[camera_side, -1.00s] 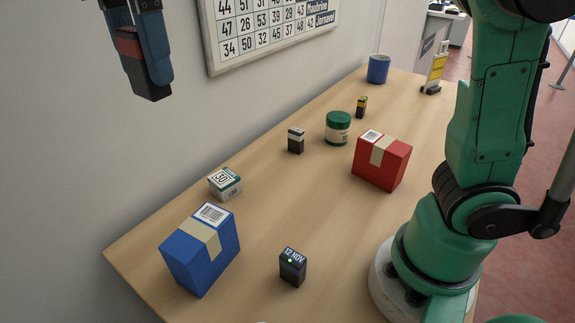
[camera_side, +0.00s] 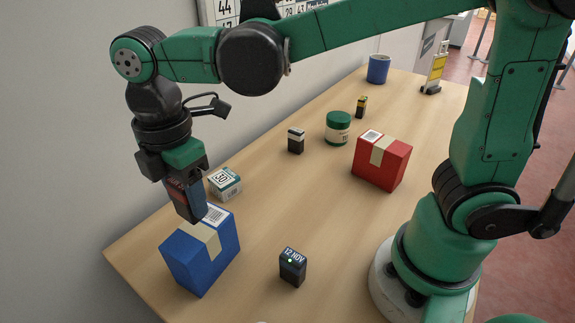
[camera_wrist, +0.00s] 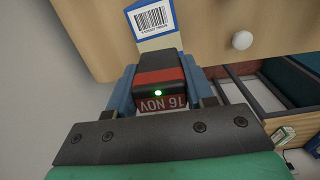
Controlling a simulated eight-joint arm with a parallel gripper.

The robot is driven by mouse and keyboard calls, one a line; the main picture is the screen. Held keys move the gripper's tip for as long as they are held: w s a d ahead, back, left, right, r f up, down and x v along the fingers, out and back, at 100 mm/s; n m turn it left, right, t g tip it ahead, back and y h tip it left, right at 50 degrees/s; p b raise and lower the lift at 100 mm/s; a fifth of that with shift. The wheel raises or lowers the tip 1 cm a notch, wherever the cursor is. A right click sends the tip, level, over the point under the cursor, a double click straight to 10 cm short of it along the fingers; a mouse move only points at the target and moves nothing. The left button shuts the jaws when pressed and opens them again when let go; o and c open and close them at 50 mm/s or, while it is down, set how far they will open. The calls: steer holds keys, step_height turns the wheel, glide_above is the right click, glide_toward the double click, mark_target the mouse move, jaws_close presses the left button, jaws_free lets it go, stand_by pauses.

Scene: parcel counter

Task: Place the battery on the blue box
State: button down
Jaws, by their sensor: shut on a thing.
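My gripper (camera_side: 188,208) is shut on a red-and-black block (camera_wrist: 158,84) marked 16 NOV with a green light, which looks like a date stamp. Its blue fingers hold the block from both sides in the wrist view. They hang over the back part of the blue box (camera_side: 203,262), which has a tan tape strip and a barcode label. The box also shows in the wrist view (camera_wrist: 157,42), partly hidden by the block. I cannot tell whether block and box touch. A small black-and-yellow block (camera_side: 361,107), which looks like a battery, stands far along the counter.
A white-and-green carton (camera_side: 225,184) stands close behind the blue box. A black block marked 12 NOV (camera_side: 292,267) stands to its right. A red box (camera_side: 382,161), a green jar (camera_side: 338,128), a black-and-white block (camera_side: 296,141) and a blue mug (camera_side: 378,69) stand farther back.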

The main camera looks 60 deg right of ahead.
steer(key=shift+f, duration=1.4)
steer(key=shift+f, duration=0.1)
steer(key=shift+c, duration=1.6)
jaws_free()
